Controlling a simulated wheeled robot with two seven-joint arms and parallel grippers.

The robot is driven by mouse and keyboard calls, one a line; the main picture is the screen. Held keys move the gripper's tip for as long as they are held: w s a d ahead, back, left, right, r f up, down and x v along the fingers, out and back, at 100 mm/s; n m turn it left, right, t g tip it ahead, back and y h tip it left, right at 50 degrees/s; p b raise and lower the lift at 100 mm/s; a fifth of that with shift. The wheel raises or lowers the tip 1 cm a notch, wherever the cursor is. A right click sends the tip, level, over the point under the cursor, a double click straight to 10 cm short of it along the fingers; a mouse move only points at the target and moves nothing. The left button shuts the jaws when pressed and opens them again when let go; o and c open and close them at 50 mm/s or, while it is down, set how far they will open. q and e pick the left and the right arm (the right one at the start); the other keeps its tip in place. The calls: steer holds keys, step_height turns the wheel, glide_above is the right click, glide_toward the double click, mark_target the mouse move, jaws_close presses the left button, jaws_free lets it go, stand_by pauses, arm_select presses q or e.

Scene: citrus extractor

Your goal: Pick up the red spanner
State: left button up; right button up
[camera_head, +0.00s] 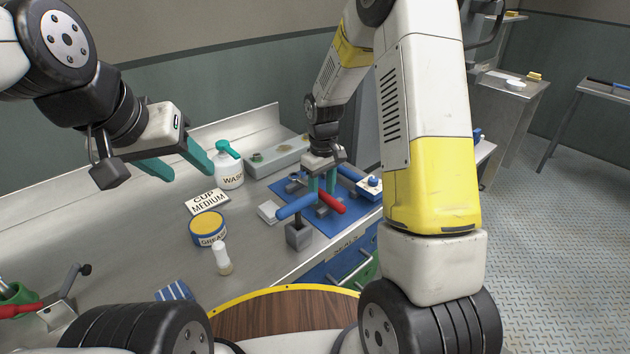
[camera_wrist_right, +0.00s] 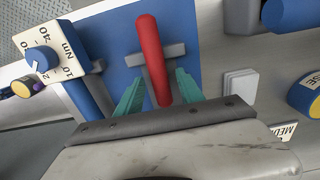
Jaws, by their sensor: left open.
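The red spanner (camera_head: 332,203) lies on a blue mat (camera_head: 318,222) on the bench, with a grey crosswise piece by its red handle. In the right wrist view the red handle (camera_wrist_right: 150,50) runs between the teal fingers, with a gap on both sides. My right gripper (camera_head: 321,188) is open above the red spanner; its fingers also show in the wrist view (camera_wrist_right: 158,80). How far the fingertips reach down beside the handle is hard to tell. My left gripper (camera_head: 191,175) is open and empty, above the bench at the left.
A blue-handled tool (camera_head: 296,207) lies close left of the spanner, by a grey block (camera_head: 299,236). A blue and white dial device (camera_head: 369,187) is at the right. A white bottle (camera_head: 229,168), grease tin (camera_head: 208,229) and small white bottle (camera_head: 222,258) stand left.

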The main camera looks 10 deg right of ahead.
jaws_close()
stand_by(1.2)
